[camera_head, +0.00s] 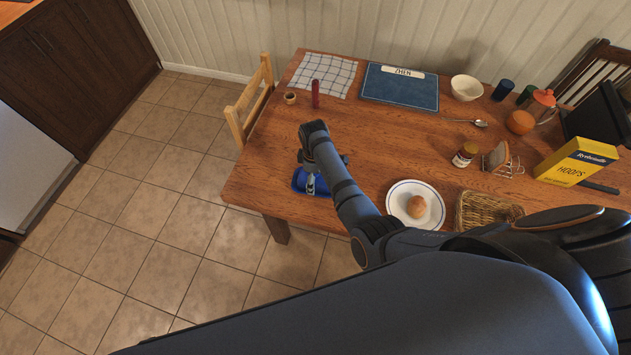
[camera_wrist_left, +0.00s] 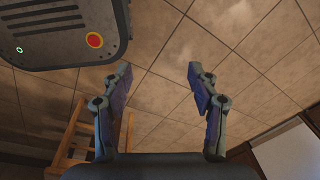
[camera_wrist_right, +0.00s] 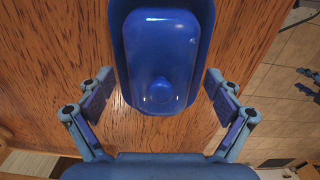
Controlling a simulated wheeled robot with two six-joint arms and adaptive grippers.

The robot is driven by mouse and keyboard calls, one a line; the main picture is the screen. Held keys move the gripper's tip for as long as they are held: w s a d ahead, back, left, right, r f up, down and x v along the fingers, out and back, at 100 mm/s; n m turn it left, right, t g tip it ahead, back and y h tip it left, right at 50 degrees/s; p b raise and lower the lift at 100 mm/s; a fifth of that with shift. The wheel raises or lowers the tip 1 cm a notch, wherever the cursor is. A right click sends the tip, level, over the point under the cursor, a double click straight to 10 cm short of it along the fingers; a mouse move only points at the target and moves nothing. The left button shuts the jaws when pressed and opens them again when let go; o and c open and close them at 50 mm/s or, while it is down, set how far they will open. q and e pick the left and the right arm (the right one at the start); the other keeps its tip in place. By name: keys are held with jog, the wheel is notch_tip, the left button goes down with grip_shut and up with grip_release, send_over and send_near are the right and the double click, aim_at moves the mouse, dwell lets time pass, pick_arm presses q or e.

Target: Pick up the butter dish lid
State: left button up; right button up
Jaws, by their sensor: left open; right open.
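The blue butter dish lid (camera_wrist_right: 160,50), glossy with a round knob, sits on the blue butter dish (camera_wrist_right: 124,60) in the right wrist view. In the head view the dish (camera_head: 299,182) is at the table's near left edge, partly hidden by my right arm. My right gripper (camera_wrist_right: 159,79) is open, its fingers on either side of the lid's knob end and apart from it; its fingers (camera_head: 312,184) are small and mostly hidden in the head view. My left gripper (camera_wrist_left: 160,70) is open and empty over the tiled floor, outside the head view.
A red cylinder (camera_head: 315,94) and small cup (camera_head: 290,98) stand behind the dish. A plate with a bun (camera_head: 416,205), basket (camera_head: 487,211), jar (camera_head: 465,154) and cereal box (camera_head: 577,161) are to the right. A wooden chair (camera_head: 250,102) is at the left edge. The table's middle is fairly clear.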

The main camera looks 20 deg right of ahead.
jog(key=shift+r, duration=0.1)
jog(key=c, duration=1.5)
jog(key=shift+r, duration=0.3)
notch_tip(320, 180, up, 3)
jog(key=shift+f, duration=0.1)
jog(key=s+r, duration=0.1)
jog(key=r, duration=0.1)
jog(key=s+d+r, duration=0.1)
jog(key=s+r, duration=0.1)
jog(key=s+d+r, duration=0.1)
jog(key=s, duration=0.1)
jog(key=shift+r, duration=0.4)
jog(key=s+d+r, duration=0.1)
jog(key=s, duration=0.1)
jog(key=s+d+r, duration=0.1)
jog(key=s, duration=0.2)
jog(key=s+d+r, duration=0.1)
jog(key=s, duration=0.2)
jog(key=shift+d+r+b, duration=0.2)
jog(key=shift+r+b, duration=0.15)
jog(key=shift+r, duration=0.05)
